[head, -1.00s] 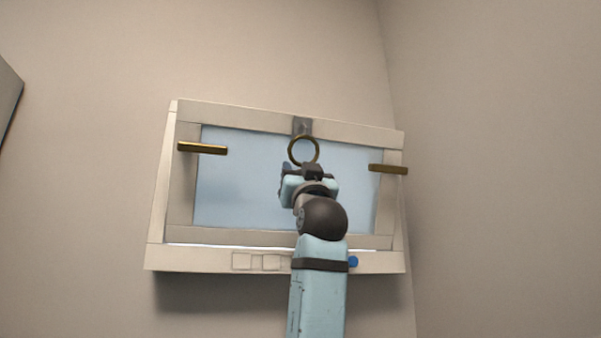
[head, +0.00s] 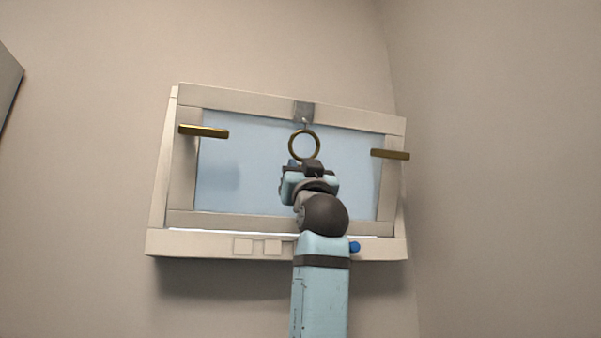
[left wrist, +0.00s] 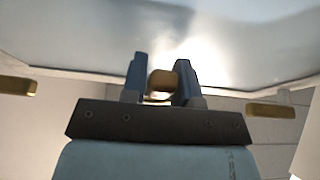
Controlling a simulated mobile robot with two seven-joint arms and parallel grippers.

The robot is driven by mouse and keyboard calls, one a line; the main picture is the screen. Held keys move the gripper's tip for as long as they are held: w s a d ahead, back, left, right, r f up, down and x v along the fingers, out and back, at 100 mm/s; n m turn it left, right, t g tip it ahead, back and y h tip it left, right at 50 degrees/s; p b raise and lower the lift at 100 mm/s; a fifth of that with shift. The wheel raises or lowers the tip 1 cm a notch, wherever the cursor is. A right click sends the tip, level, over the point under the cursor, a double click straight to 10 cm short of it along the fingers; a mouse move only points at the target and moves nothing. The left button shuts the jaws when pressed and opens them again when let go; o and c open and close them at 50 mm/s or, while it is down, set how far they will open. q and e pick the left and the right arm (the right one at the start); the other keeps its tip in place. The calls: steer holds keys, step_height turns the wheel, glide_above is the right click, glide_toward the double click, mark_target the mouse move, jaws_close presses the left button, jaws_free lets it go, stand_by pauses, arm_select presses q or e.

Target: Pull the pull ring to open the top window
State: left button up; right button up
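The top window (head: 285,222) is a pale framed panel high on the wall, with a bluish pane. A brass pull ring (head: 304,145) hangs from a grey bracket (head: 303,111) at the middle of its top rail. My left gripper (head: 304,164) is at the ring's lower edge in the head view. In the left wrist view a gold piece of the ring (left wrist: 162,82) fills the gap between my blue fingers, so the gripper looks shut on it. The ring's lowest part is hidden by the gripper in the head view. My right gripper is not in view.
Gold bars stick out at the left (head: 204,132) and right (head: 390,155) sides of the window frame. A wall corner lies to the right.

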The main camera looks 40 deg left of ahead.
arm_select(q)
steer(key=o, duration=0.3)
steer(key=shift+d, duration=0.1)
steer(key=shift+s+d+r, duration=0.1)
steer(key=shift+f, duration=0.25)
steer(key=b+v, duration=0.5)
steer(key=v, duration=0.8)
steer(key=shift+s+d, duration=0.2)
steer(key=shift+d, duration=0.05)
steer(key=shift+f, duration=0.1)
